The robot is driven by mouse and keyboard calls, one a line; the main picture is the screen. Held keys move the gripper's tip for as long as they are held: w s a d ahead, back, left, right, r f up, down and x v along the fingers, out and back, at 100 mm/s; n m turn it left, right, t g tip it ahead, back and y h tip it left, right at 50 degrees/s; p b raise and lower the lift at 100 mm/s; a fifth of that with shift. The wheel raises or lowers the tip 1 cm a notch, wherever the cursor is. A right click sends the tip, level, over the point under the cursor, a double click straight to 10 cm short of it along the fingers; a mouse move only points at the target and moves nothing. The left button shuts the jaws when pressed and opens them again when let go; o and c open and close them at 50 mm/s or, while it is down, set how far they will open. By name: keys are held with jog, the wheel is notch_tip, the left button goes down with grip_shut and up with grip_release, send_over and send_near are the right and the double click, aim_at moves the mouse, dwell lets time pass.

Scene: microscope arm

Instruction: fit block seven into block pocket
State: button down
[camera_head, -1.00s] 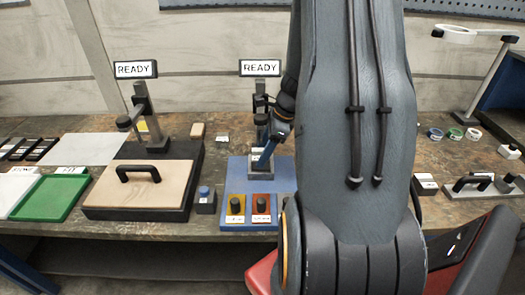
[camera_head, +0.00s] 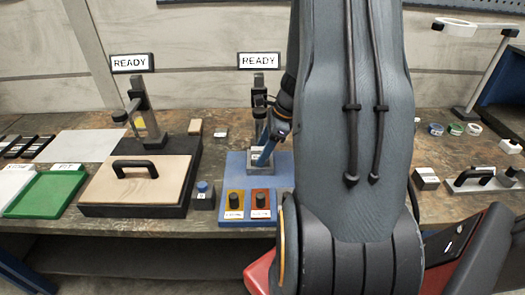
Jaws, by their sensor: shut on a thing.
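My gripper (camera_head: 266,158) reaches down behind my large grey arm, over the blue fixture plate (camera_head: 235,170) at mid-picture. It is shut on a small block low between its fingers, which I take to be block seven. The block is too small and too covered to read a number on it. The gripper sits at a grey piece standing on the blue plate, in front of the dark post under the right READY sign (camera_head: 259,60). The block pocket is not clearly visible. I cannot tell whether the block touches it.
A wood-topped black stand (camera_head: 133,190) and green tray (camera_head: 44,194) are to the left. My arm hides the bench between.

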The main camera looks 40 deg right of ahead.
jog(key=c, duration=1.1)
grip_release()
jog(key=shift+s+a+f, duration=0.15)
jog(key=shift+s+f, duration=0.15)
jog(key=shift+f, duration=0.3)
jog(key=o, duration=0.4)
jog(key=shift+f, duration=0.1)
jog(key=shift+w+r+p, duration=0.1)
jog(key=shift+r+p, duration=0.2)
jog(key=shift+r, duration=0.15)
jog(key=b+v, duration=0.2)
jog(key=v, duration=1)
jog(key=shift+w+r, duration=0.25)
jog(key=shift+r, duration=0.1)
